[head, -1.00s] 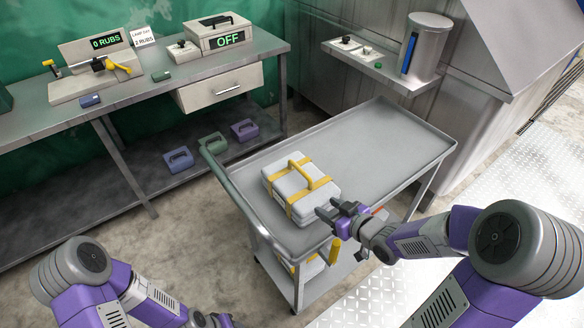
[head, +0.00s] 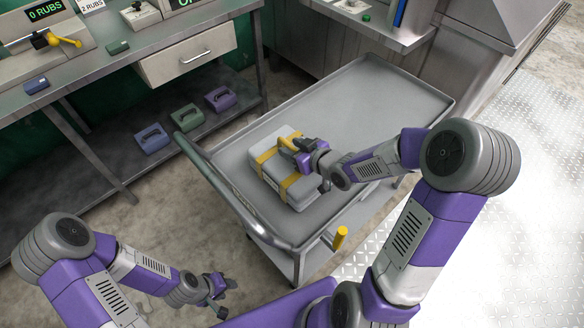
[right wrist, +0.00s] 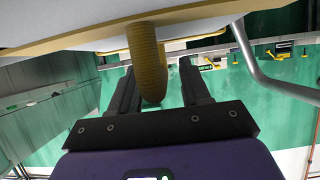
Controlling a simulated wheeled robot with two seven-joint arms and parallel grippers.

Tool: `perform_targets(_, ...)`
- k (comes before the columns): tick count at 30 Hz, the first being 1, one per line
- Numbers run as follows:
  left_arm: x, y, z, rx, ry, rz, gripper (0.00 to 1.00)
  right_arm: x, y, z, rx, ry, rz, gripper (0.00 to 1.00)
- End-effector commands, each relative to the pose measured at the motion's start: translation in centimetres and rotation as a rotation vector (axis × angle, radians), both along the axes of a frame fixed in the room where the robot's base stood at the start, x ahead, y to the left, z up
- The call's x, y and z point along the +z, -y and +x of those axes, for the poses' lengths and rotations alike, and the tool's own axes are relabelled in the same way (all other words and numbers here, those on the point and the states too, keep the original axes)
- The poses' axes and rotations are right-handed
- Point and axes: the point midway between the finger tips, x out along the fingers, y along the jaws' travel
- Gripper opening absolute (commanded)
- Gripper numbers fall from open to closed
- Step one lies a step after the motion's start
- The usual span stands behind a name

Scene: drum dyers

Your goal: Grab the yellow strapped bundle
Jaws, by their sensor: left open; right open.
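The yellow strapped bundle (head: 273,173) is a pale grey case with yellow straps and a yellow top handle, lying on the cart's top tray. My right gripper (head: 297,152) is over it at the handle and hides part of the handle and lid. In the right wrist view the yellow handle (right wrist: 148,65) lies between the two open dark fingers of my right gripper (right wrist: 155,85), with the pale case beyond. My left gripper (head: 220,286) is open and empty, low in front of the cart's left end.
The grey cart (head: 375,95) has a raised rim and a push bar (head: 222,190) at its left; its far tray is clear. A yellow upright piece (head: 341,238) shows at its near side. A workbench (head: 120,72) stands left, with coloured cases (head: 186,117) on its lower shelf.

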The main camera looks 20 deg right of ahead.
Motion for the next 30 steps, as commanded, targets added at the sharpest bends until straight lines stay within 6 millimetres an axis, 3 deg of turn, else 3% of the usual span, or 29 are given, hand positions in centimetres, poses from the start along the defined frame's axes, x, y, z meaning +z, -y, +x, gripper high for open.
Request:
perform_targets(8,-0.07,0.01,0.02,0.000,0.000,0.000,0.43,-0.08,-0.15,0.34,0.000,0.000,-0.001,0.47)
perform_targets(17,-0.07,0.01,0.03,0.000,0.001,0.000,0.43,-0.08,-0.13,0.32,0.000,0.000,-0.001,0.01)
perform_targets(30,-0.07,0.01,0.02,0.000,0.001,0.000,0.43,-0.09,-0.13,0.31,0.000,0.000,-0.001,0.00)
